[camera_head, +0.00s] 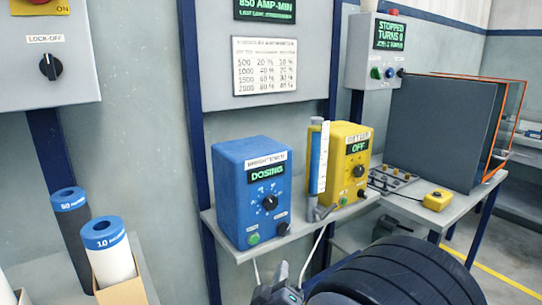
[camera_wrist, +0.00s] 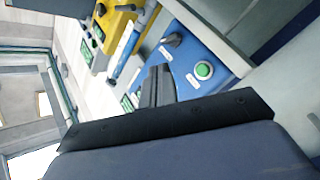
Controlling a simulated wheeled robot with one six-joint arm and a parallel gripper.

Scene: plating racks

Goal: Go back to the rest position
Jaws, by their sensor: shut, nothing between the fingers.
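My gripper (camera_wrist: 158,86) shows in the wrist view as dark fingers closed together, with nothing between them. In that view the fingers point toward the blue box, without clear sign of contact. The blue box (camera_head: 252,190), with a lit panel reading DOSING, stands on a shelf in the head view. It also shows tilted in the wrist view (camera_wrist: 188,58), with a green button (camera_wrist: 204,70). In the head view a grey part of my arm's end shows at the bottom edge, below the shelf; the fingertips cannot be made out there.
A yellow box (camera_head: 352,150) reading OFF and an upright blue-and-white tube (camera_head: 318,160) share the shelf (camera_head: 345,212). Two blue-capped cylinders (camera_head: 109,250) stand at lower left. A large dark box (camera_head: 440,130) stands at right. Open floor (camera_head: 510,235) lies at far right.

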